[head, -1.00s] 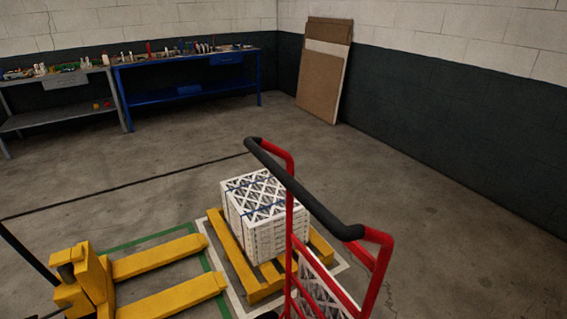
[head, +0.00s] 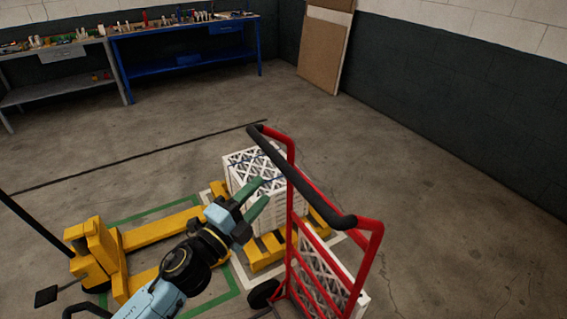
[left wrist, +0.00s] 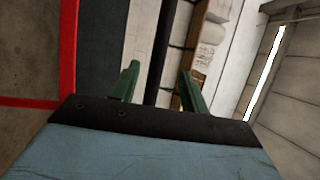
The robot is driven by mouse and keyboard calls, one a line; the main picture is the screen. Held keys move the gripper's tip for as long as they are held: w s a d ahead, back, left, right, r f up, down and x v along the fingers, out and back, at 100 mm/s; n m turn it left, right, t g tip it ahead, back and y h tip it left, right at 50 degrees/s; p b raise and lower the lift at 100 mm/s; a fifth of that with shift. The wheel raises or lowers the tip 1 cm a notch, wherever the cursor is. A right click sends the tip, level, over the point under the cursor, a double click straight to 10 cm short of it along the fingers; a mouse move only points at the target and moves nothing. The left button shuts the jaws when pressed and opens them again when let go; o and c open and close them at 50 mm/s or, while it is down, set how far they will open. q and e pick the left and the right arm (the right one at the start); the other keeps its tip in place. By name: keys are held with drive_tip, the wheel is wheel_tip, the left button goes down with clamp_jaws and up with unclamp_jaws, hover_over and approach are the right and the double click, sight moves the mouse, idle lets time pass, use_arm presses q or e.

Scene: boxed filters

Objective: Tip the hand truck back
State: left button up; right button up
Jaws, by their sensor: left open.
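The red hand truck (head: 376,252) stands at the centre right of the head view, seemingly upright, with a black padded handle bar (head: 300,178) across its top. A white boxed filter (head: 318,258) shows behind its red frame, low down. My left gripper (head: 262,195) has green fingers, open and empty, just left of the handle bar in the head view. In the left wrist view the open fingers (left wrist: 160,88) point at a dark bar (left wrist: 166,45) that shows between them; how far off it is I cannot tell. A red bar (left wrist: 68,50) runs at the left there. My right gripper is out of view.
A yellow pallet jack (head: 98,250) stands at the left. Workbenches (head: 190,65) and leaning boards (head: 322,50) line the back. The floor at the right is clear.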

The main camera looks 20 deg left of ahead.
sight(282, 169)
use_arm(q)
drive_tip(key=p+x, duration=0.1)
drive_tip(key=x, duration=0.8)
drive_tip(key=shift+w+d, duration=0.15)
drive_tip(key=shift+w, duration=0.2)
clamp_jaws()
